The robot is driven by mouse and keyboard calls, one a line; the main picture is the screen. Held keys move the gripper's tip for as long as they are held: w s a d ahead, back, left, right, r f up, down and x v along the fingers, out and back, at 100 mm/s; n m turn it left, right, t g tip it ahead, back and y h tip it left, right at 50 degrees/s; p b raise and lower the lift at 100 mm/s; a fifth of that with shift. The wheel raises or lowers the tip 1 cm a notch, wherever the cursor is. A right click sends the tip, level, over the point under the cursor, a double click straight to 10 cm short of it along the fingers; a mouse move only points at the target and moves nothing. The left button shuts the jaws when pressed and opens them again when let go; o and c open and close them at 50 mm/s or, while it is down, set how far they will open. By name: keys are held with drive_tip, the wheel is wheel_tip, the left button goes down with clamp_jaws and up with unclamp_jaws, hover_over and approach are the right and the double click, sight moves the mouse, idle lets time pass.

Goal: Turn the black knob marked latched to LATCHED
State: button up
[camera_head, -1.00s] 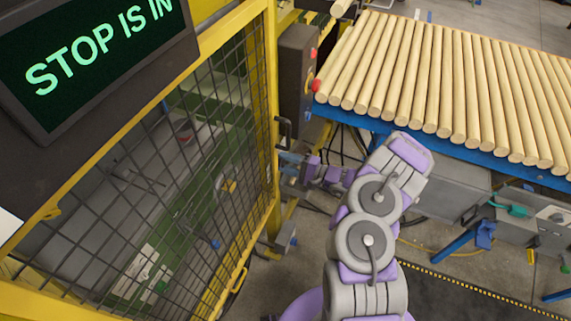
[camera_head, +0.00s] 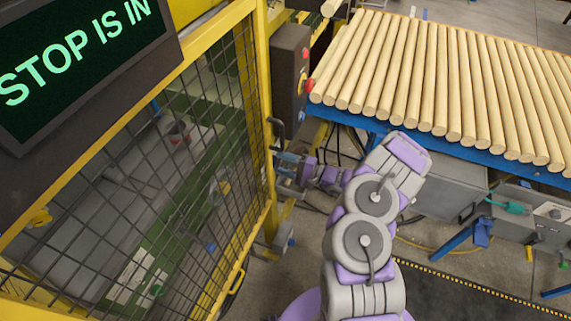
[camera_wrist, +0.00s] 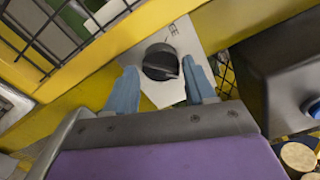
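The black knob (camera_wrist: 160,62) is round with a raised grip bar. It sits on a pale plate (camera_wrist: 182,36) on the yellow frame in the wrist view. Small dark marks show on the plate above the knob, too small to read. My gripper (camera_wrist: 160,88) is open, with one blue finger on each side of the knob's near part. I cannot tell whether the fingers touch it. In the head view my gripper (camera_head: 283,160) is at the yellow post beside the mesh door, and the knob is hidden there.
A yellow-framed mesh door (camera_head: 190,170) stands to the left, with a lit sign (camera_head: 80,60) above it. A dark control box (camera_head: 290,75) with a red button is over my gripper. Wooden rods (camera_head: 440,80) lie on a blue-edged conveyor to the right.

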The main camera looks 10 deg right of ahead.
drive_tip(key=shift+d, duration=0.1)
drive_tip(key=p+v, duration=0.2)
drive_tip(key=v, duration=1.5)
drive_tip(key=shift+p, duration=0.4)
drive_tip(key=shift+s+d+f, duration=0.1)
drive_tip(key=shift+s, duration=0.05)
